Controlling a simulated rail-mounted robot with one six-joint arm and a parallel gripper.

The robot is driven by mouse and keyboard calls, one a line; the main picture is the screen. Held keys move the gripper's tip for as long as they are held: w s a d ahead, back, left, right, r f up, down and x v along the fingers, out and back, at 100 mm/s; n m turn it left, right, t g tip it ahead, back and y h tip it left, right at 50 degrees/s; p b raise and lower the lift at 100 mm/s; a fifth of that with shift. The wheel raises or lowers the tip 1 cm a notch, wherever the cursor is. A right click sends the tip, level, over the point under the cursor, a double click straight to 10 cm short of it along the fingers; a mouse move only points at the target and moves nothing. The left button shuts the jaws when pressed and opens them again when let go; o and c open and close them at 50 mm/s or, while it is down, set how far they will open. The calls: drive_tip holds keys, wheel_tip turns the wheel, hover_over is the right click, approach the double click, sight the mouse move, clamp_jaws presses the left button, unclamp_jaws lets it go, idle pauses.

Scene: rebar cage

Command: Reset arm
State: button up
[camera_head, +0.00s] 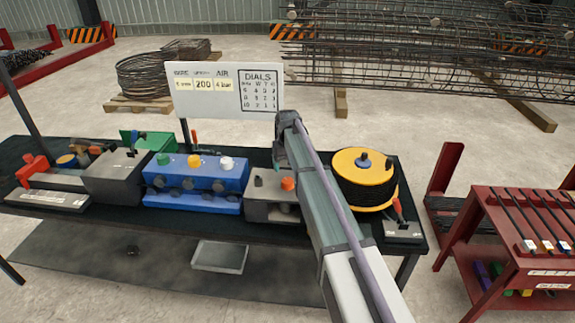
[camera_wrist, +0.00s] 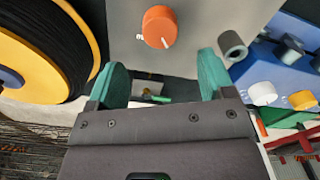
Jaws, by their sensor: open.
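My arm reaches up from the lower right over the black workbench (camera_head: 110,232) in the head view. In the wrist view my gripper (camera_wrist: 160,85) shows two green fingers set wide apart, with nothing between them. An orange knob (camera_wrist: 159,27) with a white pointer mark sits on a grey box (camera_wrist: 195,30) just beyond the fingers, apart from them. The same orange knob (camera_head: 288,184) shows in the head view, just left of my arm.
A yellow spool (camera_head: 352,160) wound with black wire stands right of my arm. A blue box (camera_head: 195,178) with coloured knobs stands left. A sign board (camera_head: 225,88) rises behind the bench. A red rack (camera_head: 520,235) with rods stands at the right.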

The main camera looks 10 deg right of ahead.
sight(287, 181)
wheel_tip(287, 181, up, 3)
drive_tip(key=shift+f+p, duration=0.15)
drive_tip(key=shift+p, duration=0.35)
drive_tip(key=s+f+b, duration=0.2)
drive_tip(key=s, duration=1)
drive_tip(key=s+f+b, duration=0.3)
drive_tip(key=s, duration=1)
drive_tip(key=s+f+m+b, duration=0.1)
drive_tip(key=s+f+b, duration=0.1)
drive_tip(key=s, duration=1)
drive_tip(key=shift+s+f+b, duration=0.2)
drive_tip(key=shift+f+b, duration=0.2)
